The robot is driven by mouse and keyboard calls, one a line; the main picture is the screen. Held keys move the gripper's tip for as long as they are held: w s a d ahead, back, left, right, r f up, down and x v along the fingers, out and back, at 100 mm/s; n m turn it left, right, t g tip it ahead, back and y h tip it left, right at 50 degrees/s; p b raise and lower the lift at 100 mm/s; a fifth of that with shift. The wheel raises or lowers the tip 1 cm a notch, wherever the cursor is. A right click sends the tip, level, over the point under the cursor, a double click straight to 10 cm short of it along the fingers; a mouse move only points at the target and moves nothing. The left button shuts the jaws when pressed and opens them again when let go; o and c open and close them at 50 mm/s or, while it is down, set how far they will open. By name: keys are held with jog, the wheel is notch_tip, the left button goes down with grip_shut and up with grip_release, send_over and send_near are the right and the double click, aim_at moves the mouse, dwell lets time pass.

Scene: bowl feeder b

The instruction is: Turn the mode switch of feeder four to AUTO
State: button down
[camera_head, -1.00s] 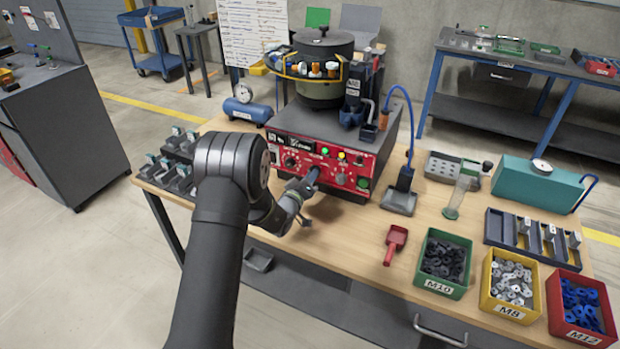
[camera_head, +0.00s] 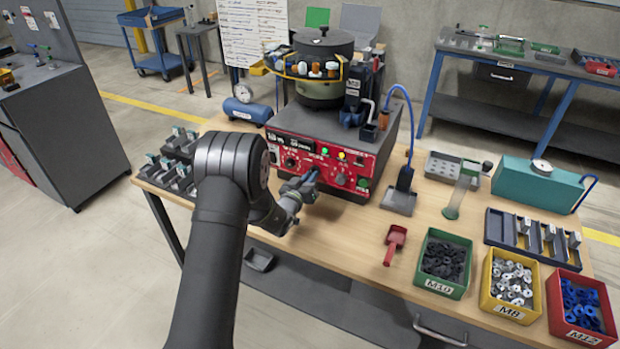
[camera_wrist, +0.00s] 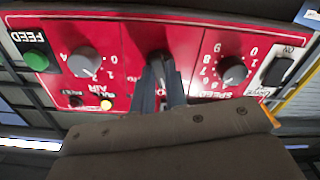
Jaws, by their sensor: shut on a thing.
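The feeder's red control panel (camera_head: 350,157) faces the front of the bench, and it fills the top of the upside-down wrist view (camera_wrist: 122,70). My gripper (camera_head: 309,177) is at the panel's front. In the wrist view its two fingers (camera_wrist: 159,80) are shut on a dark knob, the mode switch (camera_wrist: 157,55), between the AIR knob (camera_wrist: 84,62) and the SPEED knob (camera_wrist: 233,71). The fingers hide most of the switch and its markings, so I cannot read its position. In the head view, my gripper covers it.
A green FEED button (camera_wrist: 37,62) and a black rocker switch (camera_wrist: 278,71) flank the knobs. A blue air hose (camera_head: 411,125) rises right of the feeder. A red scoop (camera_head: 394,243) and parts bins, including a green one (camera_head: 440,289), stand at the right. Bench top before the panel is clear.

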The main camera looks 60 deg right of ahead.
jog(key=m, duration=1.2)
jog(key=shift+m, duration=0.4)
dwell(0.3)
jog(key=c, duration=1.4)
grip_release()
jog(key=shift+c, duration=0.2)
jog(key=shift+a, duration=0.1)
jog(key=a, duration=1.7)
jog(key=shift+a, duration=0.15)
